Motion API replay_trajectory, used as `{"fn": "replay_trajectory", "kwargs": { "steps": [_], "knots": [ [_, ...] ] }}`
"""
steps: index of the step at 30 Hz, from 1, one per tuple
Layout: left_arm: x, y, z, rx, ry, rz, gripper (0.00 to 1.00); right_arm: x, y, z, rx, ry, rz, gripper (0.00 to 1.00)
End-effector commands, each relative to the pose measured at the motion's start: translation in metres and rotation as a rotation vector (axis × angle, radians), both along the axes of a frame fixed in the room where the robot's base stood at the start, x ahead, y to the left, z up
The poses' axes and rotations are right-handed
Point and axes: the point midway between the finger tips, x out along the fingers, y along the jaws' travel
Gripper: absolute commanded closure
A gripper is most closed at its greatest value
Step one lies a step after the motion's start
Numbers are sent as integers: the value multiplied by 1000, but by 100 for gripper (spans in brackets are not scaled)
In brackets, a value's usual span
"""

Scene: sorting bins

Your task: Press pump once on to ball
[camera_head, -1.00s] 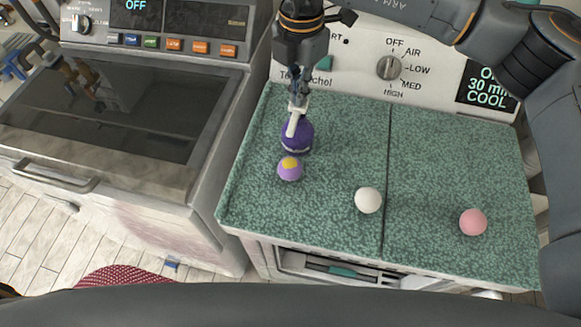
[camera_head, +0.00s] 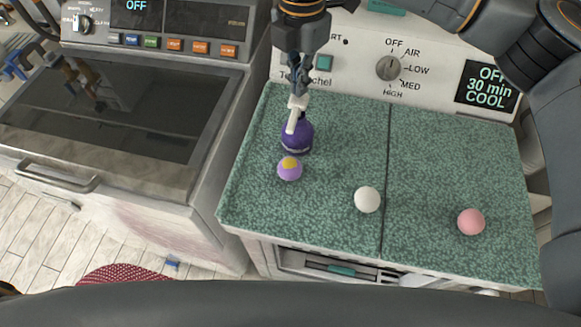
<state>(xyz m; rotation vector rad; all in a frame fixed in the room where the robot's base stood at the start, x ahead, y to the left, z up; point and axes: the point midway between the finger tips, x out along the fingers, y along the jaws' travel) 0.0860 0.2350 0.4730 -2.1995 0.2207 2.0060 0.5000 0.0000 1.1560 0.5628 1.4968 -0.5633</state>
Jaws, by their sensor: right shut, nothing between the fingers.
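A purple pump bottle (camera_head: 297,137) with a white pump head (camera_head: 294,118) stands on the green speckled counter, at its left side. A purple ball (camera_head: 290,173) with a yellow patch lies just in front of the bottle, below the nozzle side. My right gripper (camera_head: 298,88) is shut and directly above the pump head, pointing down. Its fingertips are at or very near the pump's top; whether they touch is hard to tell. My left gripper is not in view.
A white ball (camera_head: 367,199) and a pink ball (camera_head: 471,222) lie farther right on the green counter (camera_head: 440,150). A control panel with a knob (camera_head: 388,68) stands behind. A dark-topped machine (camera_head: 110,110) stands to the left. The counter's right half is mostly clear.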

Motion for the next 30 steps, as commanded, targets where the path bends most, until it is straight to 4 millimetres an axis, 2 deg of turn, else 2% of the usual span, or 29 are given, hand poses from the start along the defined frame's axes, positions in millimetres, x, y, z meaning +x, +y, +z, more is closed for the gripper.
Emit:
{"fn": "replay_trajectory", "kwargs": {
  "steps": [5,21,30],
  "knots": [
    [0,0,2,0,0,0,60,0,0,5,0,-1,0,100],
    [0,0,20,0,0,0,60,0,0,57,1,-1,0,100],
    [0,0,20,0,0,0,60,0,0,60,0,0,0,100]
  ]
}}
